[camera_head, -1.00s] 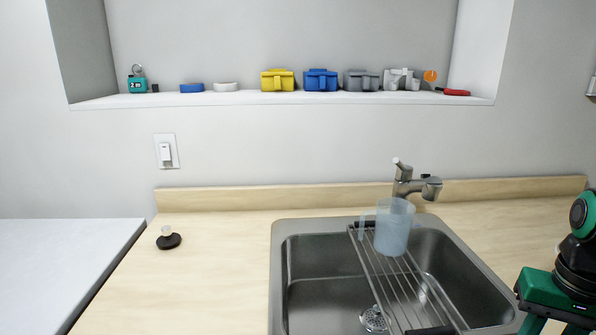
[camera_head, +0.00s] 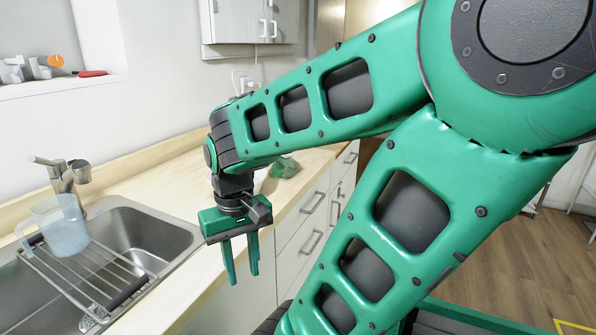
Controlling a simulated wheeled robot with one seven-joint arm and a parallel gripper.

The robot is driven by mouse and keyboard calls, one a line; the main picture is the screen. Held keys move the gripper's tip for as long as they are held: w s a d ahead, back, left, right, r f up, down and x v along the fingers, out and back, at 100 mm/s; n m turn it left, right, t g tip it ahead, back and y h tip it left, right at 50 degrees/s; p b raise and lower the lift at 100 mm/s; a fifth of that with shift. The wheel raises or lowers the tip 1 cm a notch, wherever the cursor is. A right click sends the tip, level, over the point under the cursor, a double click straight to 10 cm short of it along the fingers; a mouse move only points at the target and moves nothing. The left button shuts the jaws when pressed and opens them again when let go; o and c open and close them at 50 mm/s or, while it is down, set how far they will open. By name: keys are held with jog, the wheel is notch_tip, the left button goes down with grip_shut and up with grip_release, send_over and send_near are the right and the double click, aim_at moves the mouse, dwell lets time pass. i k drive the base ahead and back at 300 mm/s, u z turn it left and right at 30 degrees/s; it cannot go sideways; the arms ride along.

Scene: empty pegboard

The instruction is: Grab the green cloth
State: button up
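A green cloth (camera_head: 285,167) lies crumpled on the wooden counter, to the right of the sink and behind my arm's wrist. It is partly hidden by my arm. My gripper (camera_head: 241,278) points down near the counter's front edge, nearer to the camera than the cloth. Its two green fingers are apart with nothing seen between them. It does not touch the cloth.
The steel sink (camera_head: 178,222) is at the left, with a rack (camera_head: 85,270) over it holding a clear pitcher (camera_head: 60,228). A faucet (camera_head: 70,175) stands behind. Drawers (camera_head: 302,232) are below the counter (camera_head: 180,172). A wall cabinet (camera_head: 235,22) hangs above.

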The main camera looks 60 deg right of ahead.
aim_at(286, 166)
jog(key=k, duration=0.95)
jog(key=z, duration=0.3)
jog(key=i, duration=0.55)
jog(key=z, duration=0.8)
jog(key=i, duration=0.7)
jog(key=z, duration=0.35)
jog(key=k, duration=1.2)
jog(key=z, duration=0.7)
jog(key=i, duration=1.15)
jog(key=z, duration=0.55)
